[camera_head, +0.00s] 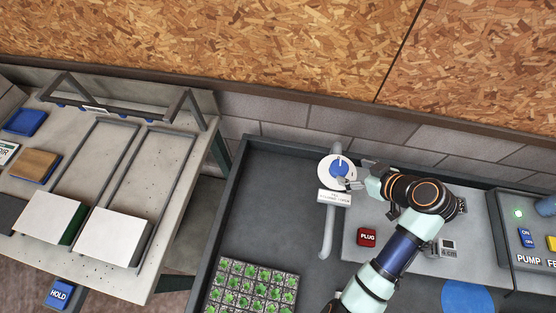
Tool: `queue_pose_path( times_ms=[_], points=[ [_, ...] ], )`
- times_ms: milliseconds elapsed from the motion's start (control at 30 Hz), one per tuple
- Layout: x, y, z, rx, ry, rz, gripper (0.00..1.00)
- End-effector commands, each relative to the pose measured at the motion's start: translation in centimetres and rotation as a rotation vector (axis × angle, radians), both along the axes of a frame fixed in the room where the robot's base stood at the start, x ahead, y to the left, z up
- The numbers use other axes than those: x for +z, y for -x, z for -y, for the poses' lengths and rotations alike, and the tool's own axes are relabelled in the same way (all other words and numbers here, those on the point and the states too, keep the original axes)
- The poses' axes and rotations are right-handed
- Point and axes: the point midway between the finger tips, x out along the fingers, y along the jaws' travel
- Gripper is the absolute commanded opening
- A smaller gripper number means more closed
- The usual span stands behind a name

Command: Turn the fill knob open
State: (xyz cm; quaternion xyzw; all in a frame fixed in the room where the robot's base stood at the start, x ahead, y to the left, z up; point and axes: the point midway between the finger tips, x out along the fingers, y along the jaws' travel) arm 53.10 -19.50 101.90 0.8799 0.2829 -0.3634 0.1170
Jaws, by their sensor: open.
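The fill knob (339,168) is a blue round knob with a bar-like grip, set on a white round dial at the top of a grey pipe (326,235). A white label (334,197) sits just below the dial, its text too small to read fully. My gripper (357,179) is at the right edge of the dial, with its fingers pointing left toward the knob. The fingers are small and dark here. They appear beside the knob, and I cannot tell whether they touch it.
A red PLUG block (367,237) and a small grey device (447,248) lie right of the pipe. A seedling tray (252,288) stands lower left in the dark basin. A control panel (519,240) is at far right. A concrete table (135,280) with frames is at left.

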Motion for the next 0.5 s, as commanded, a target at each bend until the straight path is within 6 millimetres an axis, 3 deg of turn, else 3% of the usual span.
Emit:
queue_pose_path(
  times_ms=[167, 500],
  points=[
    [-0.2, -0.2, -0.1, 0.004, -0.002, 0.000, 0.83],
    [-4.4, -3.6, -2.6, 0.005, -0.002, -0.001, 0.83]
  ],
)
